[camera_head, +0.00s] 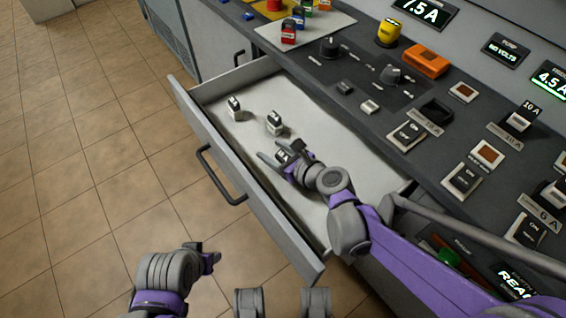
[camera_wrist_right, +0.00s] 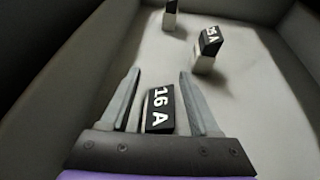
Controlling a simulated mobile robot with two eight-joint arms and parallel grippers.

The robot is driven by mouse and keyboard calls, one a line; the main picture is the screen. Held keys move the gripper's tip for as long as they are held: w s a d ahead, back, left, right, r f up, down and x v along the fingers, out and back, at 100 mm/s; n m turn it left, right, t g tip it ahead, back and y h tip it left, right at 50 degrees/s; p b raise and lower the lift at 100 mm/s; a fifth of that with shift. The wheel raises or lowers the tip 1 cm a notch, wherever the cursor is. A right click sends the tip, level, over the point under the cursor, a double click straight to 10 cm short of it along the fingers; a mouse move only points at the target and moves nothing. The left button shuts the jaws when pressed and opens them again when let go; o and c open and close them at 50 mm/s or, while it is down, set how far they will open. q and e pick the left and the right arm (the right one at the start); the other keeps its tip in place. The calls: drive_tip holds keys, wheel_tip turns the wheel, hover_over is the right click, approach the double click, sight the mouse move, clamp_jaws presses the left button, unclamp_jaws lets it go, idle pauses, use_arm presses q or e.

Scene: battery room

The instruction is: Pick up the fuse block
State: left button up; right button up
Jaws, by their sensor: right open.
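The fuse block marked "16 A" (camera_wrist_right: 158,108) is a small black block with white lettering, and it also shows in the head view (camera_head: 283,156). It is in the open drawer (camera_head: 225,185). My right gripper (camera_head: 282,158) reaches down into the drawer, its fingers on either side of this block; in the right wrist view the gripper (camera_wrist_right: 157,88) is open, with a gap between the block and each finger. Two similar black-and-white blocks lie farther back, one nearer (camera_wrist_right: 209,48) and one farther (camera_wrist_right: 170,14). My left gripper (camera_head: 207,258) is low over the floor; its fingers are unclear.
The drawer's front wall with a dark handle (camera_head: 222,178) faces the tiled floor. The control panel rises on the right with a black knob (camera_head: 330,47), an orange block (camera_head: 427,61), switches and displays. Colored padlocks (camera_head: 289,31) stand on a plate at the back.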

drive_tip(key=shift+w, duration=0.1)
clamp_jaws()
idle(0.4)
